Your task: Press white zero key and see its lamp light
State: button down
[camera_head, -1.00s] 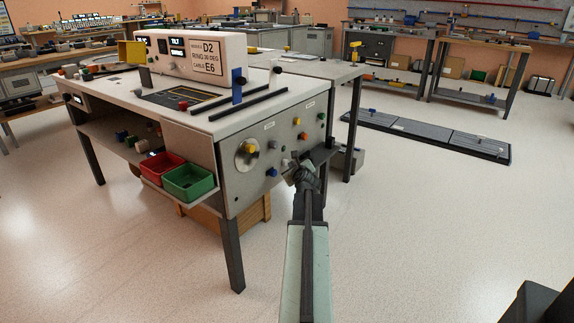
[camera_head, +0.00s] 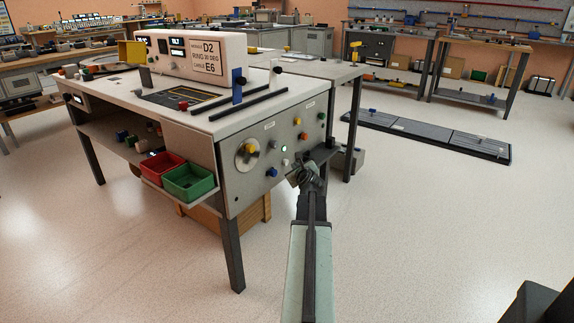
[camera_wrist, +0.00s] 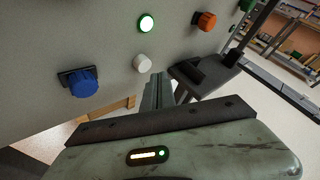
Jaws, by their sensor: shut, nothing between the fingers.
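The white zero key (camera_wrist: 143,63) is a round white knob on the grey side panel of the bench. It also shows in the head view (camera_head: 285,162). The lamp (camera_wrist: 146,23) just above it glows bright green-white, and it glows in the head view too (camera_head: 285,149). My gripper (camera_wrist: 158,82) is shut and empty, with its narrow fingertips just right of and below the key. In the head view my gripper (camera_head: 298,173) is beside the panel, right of the key. I cannot tell the exact gap between fingertips and key.
A blue knob (camera_wrist: 79,82) sits left of the key, and an orange knob (camera_wrist: 205,21) up to the right. A dark bracket (camera_wrist: 197,72) juts out close to the right of my fingers. Open floor (camera_head: 400,220) lies to the right.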

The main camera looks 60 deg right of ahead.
jog(key=shift+s, duration=0.1)
jog(key=s, duration=0.5)
jog(key=shift+s, duration=0.4)
dwell(0.6)
